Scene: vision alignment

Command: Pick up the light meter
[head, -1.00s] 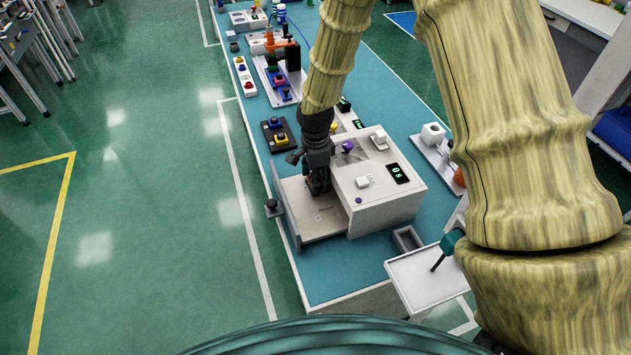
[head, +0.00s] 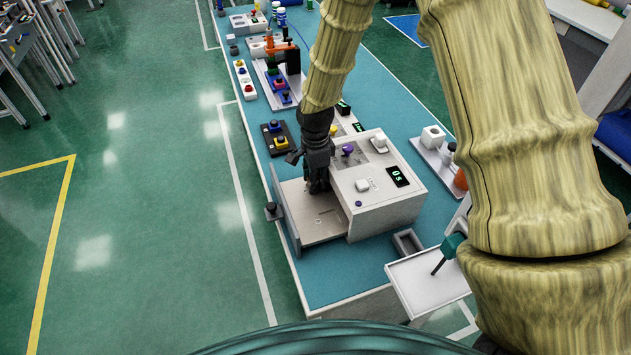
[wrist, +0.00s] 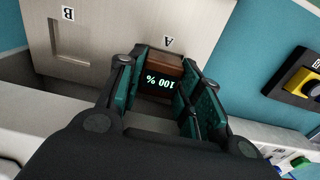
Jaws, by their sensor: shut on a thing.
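The light meter (wrist: 160,84) is a small dark block with a brown top edge and a lit display reading 100 %, upside down in the wrist view. It sits at the spot marked A on a pale tray (wrist: 105,35). My gripper (wrist: 163,80) is shut on it, with a green-padded finger on each side. In the head view my gripper (head: 318,187) points down over the pulled-out tray (head: 309,218) of a white box (head: 385,212); the meter is hidden there by the fingers.
The white box's body stands directly right of my gripper, with a display and several buttons on top. A dark button box (head: 278,136) lies behind the tray on the teal table (head: 325,280). A grey open bin (head: 407,242) stands at front right. A recess marked B (wrist: 68,40) is empty.

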